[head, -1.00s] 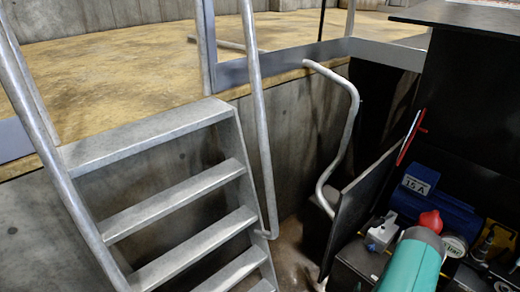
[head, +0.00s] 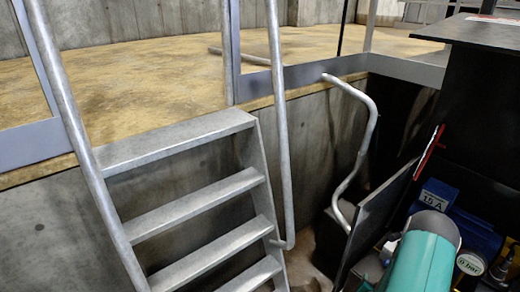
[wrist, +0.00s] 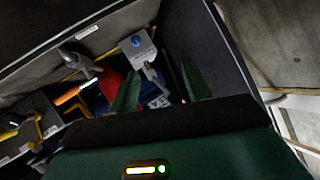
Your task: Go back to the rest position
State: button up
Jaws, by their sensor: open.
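My gripper (wrist: 162,88) shows in the wrist view with its two green fingers spread apart and nothing between them. Past the fingers lie a red part (wrist: 108,86) and a grey-white box with a blue round mark (wrist: 138,47). I cannot tell whether the fingers touch anything. In the head view my teal arm part stands at the lower right, in front of the equipment, and the gripper itself is out of sight there. A blue unit marked "15 A" (head: 437,198) is behind the arm.
A metal stair (head: 205,195) with handrails rises to a yellowish floor (head: 130,75) on the left. A bent grey rail (head: 365,130) and a black panel (head: 378,218) stand left of the equipment. A gauge (head: 470,263) is beside my arm. Tools lie left in the wrist view.

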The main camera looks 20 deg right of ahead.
jog(key=w+a+r+n+y, duration=0.1)
jog(key=w+a+r+n, duration=0.15)
jog(key=w+r, duration=0.4)
jog(key=w+a+r+n+y, duration=0.1)
jog(key=w+a+r, duration=0.2)
jog(key=r, duration=0.6)
jog(key=a+r+n+g+y, duration=0.1)
jog(key=a+r+n+y, duration=0.25)
jog(key=a+r, duration=1.5)
jog(key=s+a+r+n+g, duration=0.1)
jog(key=s+a+r+n, duration=0.1)
jog(key=s+a+r, duration=0.2)
jog(key=s+a+r+n+g+y, duration=0.1)
jog(key=s+a+r, duration=0.4)
jog(key=s, duration=0.5)
jog(key=s+a+r+n+g+y, duration=0.1)
jog(key=s+a+r+n, duration=0.1)
jog(key=s+a+r, duration=0.2)
jog(key=s+a, duration=0.3)
jog(key=s, duration=0.1)
jog(key=shift+a+r+n, duration=0.25)
jog(key=shift+r+n, duration=0.05)
jog(key=shift+r, duration=0.1)
jog(key=shift+y, duration=0.25)
jog(key=shift+c, duration=1.4)
